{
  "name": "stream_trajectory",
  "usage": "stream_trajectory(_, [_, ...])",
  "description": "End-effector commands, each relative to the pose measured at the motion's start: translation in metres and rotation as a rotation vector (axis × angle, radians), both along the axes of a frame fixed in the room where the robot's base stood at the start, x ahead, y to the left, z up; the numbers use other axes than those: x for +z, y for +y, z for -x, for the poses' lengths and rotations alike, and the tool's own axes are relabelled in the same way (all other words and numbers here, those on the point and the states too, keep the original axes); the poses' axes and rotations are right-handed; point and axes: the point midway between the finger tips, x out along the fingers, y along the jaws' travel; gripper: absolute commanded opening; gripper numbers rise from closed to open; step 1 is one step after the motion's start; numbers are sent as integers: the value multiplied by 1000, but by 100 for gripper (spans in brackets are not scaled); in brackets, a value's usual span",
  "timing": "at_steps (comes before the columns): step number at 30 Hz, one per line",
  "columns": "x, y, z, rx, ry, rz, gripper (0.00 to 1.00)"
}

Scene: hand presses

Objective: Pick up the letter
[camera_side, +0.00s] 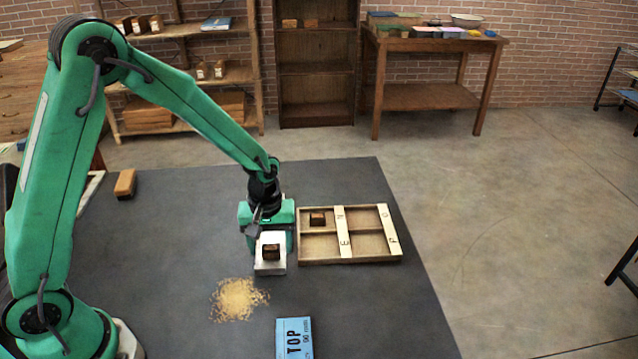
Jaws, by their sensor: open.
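A small dark brown block (271,252), which looks like the letter, sits on a pale metal plate (270,268) on the dark table. Its face is too small to read. My gripper (268,242) points down at the plate, open, with its green jaws on either side just behind the block. I cannot tell whether they touch it. A second brown block (317,219) lies in the back left compartment of a wooden tray (350,261) to the right. The tray has pale strips with letters on them.
A pile of yellowish grains (238,299) lies front left of the plate. A blue box marked TOP (294,338) is at the front. A brown block (125,184) lies at the back left. The dark tabletop (390,310) is clear at the front right.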

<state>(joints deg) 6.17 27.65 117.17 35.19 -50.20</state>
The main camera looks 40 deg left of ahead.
Motion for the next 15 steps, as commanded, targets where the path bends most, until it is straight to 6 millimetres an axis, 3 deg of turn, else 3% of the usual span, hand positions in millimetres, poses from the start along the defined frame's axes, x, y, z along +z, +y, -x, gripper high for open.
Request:
stream_trajectory(3, [0,0,0,0,0,0,60])
stream_trajectory(10, [0,0,0,0,0,0,15])
stream_trajectory(15, [0,0,0,0,0,0,14])
